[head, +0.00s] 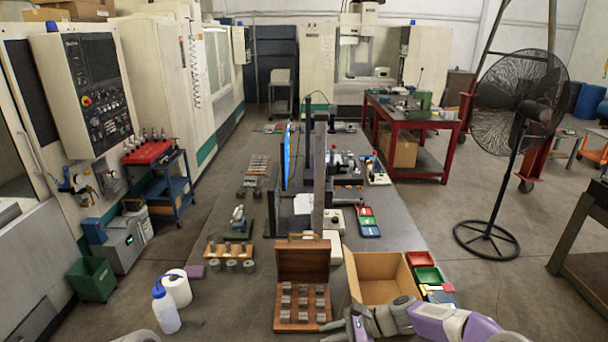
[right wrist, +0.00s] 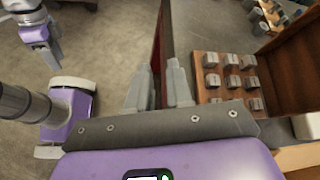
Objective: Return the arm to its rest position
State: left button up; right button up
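My right gripper (right wrist: 160,66) points over the front edge of the table, beside the wooden case (right wrist: 200,60). Its two fingers stand a little apart with nothing between them. In the head view the right gripper (head: 345,328) is low in front, right of the case and before the cardboard box. The open wooden case (head: 280,324) holds rows of grey metal blocks (head: 302,302). My left gripper (right wrist: 48,62) shows small at the upper left of the right wrist view, over the floor. Its finger opening is too small to judge.
An open cardboard box (head: 378,264) stands right of the case, with red and green bins (head: 428,275) beyond it. A wash bottle (head: 165,308) and paper roll (head: 177,288) stand at the left. A monitor (head: 288,155) rises mid-table.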

jog(key=s+d+f+n+g+h+b, duration=0.1)
jog(key=s+f+n+h+b, duration=0.3)
jog(key=f, duration=0.6)
jog(key=s+f+b, duration=0.2)
jog(key=s+f, duration=0.4)
jog(key=f, duration=0.3)
jog(key=s+d+f+n+g+h+b, duration=0.15)
jog(key=s+f, duration=0.35)
jog(key=f, duration=0.5)
jog(key=s+f+n+t+h+b, duration=0.1)
jog(key=s+f+n+b, duration=0.5)
jog(key=s, duration=0.6)
notch_tip(320, 180, down, 3)
jog(key=shift+s+d+r+n+h, duration=0.15)
jog(key=shift+r+n+h, duration=0.05)
jog(key=shift+n+h, duration=0.25)
jog(key=shift+t, duration=0.25)
jog(key=shift+s, duration=0.1)
